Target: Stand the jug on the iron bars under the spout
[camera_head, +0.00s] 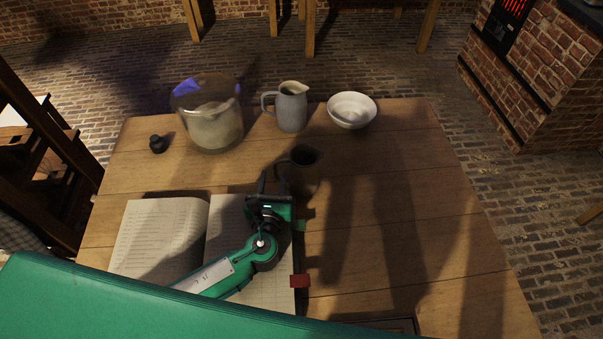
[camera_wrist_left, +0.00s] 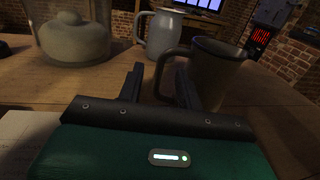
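A dark mug-like jug (camera_head: 304,158) stands on the wooden table. In the left wrist view the dark jug (camera_wrist_left: 218,78) is upright, its handle turned toward my left gripper. A grey-blue jug (camera_head: 291,108) with a pale rim stands farther back and also shows in the wrist view (camera_wrist_left: 164,32). My left gripper (camera_head: 274,178) is open just in front of the dark jug. Its fingers (camera_wrist_left: 158,82) are apart, with the handle seen between them; I cannot tell whether they touch it. No spout fixture or iron bars can be made out. My right gripper is not in view.
A large glass jar (camera_head: 212,125) and a small black knob-like object (camera_head: 157,144) stand at the back left. A white bowl (camera_head: 352,110) is at the back right. An open book (camera_head: 160,236) lies under my left arm. The table's right side is clear.

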